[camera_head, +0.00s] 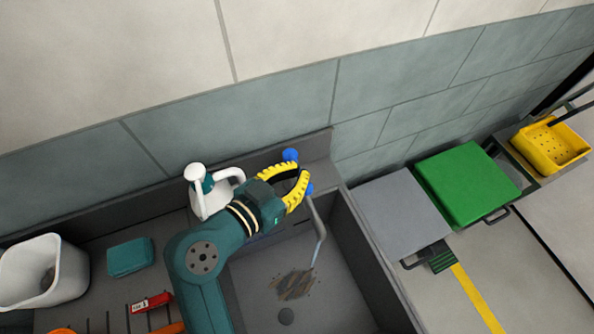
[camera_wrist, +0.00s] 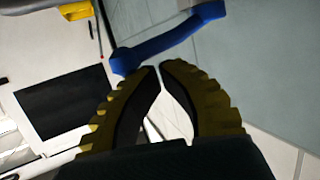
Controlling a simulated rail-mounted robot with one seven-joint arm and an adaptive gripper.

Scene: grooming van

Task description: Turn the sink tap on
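The sink tap shows in the head view as a grey curved spout (camera_head: 320,238) reaching over the basin. Its blue handle (camera_head: 291,155) shows at two ends, one above and one below my fingertips; the middle is hidden behind the fingers. My gripper (camera_head: 301,170) has yellow ribbed fingers whose tips are almost together, with nothing seen between them. In the wrist view, the blue handle (camera_wrist: 165,45) runs slantwise just beyond the fingertips (camera_wrist: 161,68). I cannot tell whether the tips touch it. The sink basin (camera_head: 345,290) has a brown dirty patch and a drain on its floor.
A white bottle (camera_head: 207,205) stands close left of my gripper. A white bin (camera_head: 60,270), a teal block (camera_head: 130,257) and a red item (camera_head: 150,302) lie further left. A grey box (camera_head: 400,212), green-lidded box (camera_head: 465,185) and yellow basket (camera_head: 550,145) stand right. A tiled wall rises behind.

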